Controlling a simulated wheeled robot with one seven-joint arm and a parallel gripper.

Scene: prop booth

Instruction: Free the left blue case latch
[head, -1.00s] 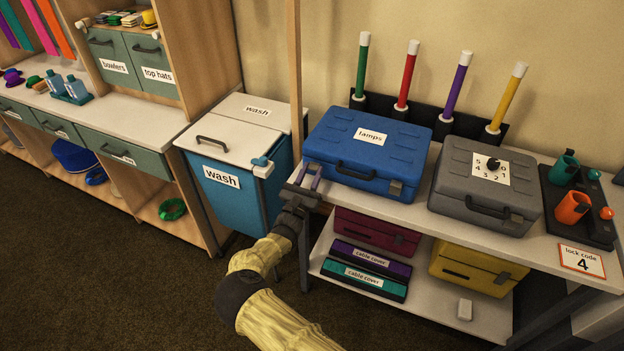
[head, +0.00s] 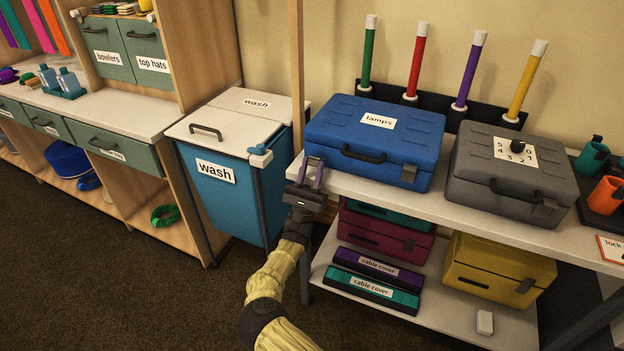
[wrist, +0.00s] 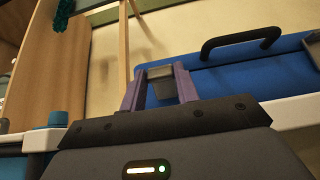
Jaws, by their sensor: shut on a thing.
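The blue case (head: 372,137), labelled "lamps", lies closed on the upper shelf with its dark handle (head: 377,155) at the front. Its right latch (head: 409,173) is a grey block on the front face. My gripper (head: 313,172) is at the front left of the case, above the shelf's front edge. In the wrist view the purple fingers of my gripper (wrist: 160,78) stand either side of the grey left latch (wrist: 162,90) and are shut on it. The fingers hide most of that latch in the head view; whether it is lifted I cannot tell.
A grey case (head: 510,175) with a dial stands to the right of the blue case. The blue wash bin (head: 222,190) is left of the shelf, beside a wooden post (head: 298,70). More cases and cable covers (head: 376,273) fill the lower shelf.

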